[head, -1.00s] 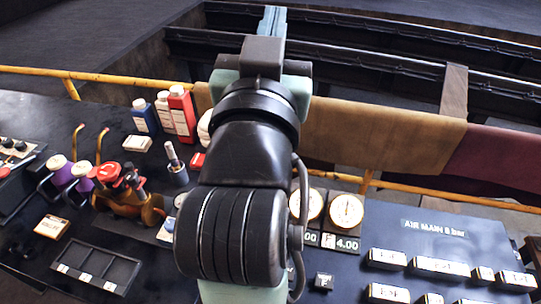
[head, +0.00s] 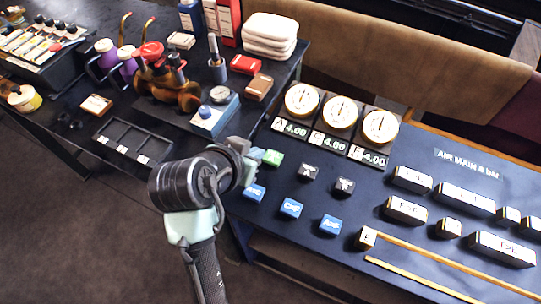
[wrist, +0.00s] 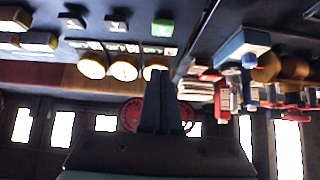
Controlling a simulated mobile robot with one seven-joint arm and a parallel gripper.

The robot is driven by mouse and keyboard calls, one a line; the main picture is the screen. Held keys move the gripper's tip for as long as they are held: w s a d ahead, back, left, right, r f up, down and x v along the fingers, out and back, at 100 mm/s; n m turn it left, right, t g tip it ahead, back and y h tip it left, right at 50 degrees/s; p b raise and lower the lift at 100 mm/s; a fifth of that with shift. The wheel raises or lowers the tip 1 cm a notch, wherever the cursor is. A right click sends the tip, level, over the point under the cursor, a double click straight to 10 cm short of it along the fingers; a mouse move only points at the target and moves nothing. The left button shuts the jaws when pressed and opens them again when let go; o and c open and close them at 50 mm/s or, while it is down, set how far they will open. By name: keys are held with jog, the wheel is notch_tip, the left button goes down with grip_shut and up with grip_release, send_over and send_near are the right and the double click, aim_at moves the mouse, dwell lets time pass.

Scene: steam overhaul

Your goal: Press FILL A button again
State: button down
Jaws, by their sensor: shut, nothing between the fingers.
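A small green button (head: 273,158) sits on the dark console below the gauge marked A; its lettering is too small to read. It also shows upside down in the wrist view (wrist: 162,28). It is the button in A's column; the matching ones under C (head: 308,172) and F (head: 344,186) are black with pale marks. My gripper (head: 257,154) is just left of the green button in the head view, its fingers shut and empty. In the wrist view the shut fingertips (wrist: 160,73) appear apart from the button; I cannot tell whether they touch the console.
Gauges A (head: 302,99), C (head: 340,112) and F (head: 380,126) each read 4.00. Three blue buttons (head: 291,207) lie nearer the front. A blue box with a dial (head: 212,117) and a brown block (head: 258,87) stand left. Labelled blocks (head: 465,200) lie right.

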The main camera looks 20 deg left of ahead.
send_over(275, 154)
jog(key=s, duration=0.3)
notch_tip(275, 154, down, 6)
jog(key=f, duration=0.1)
notch_tip(275, 154, down, 3)
jog(key=shift+w+p, duration=0.1)
jog(key=shift+p, duration=0.25)
jog(key=shift+f, duration=0.55)
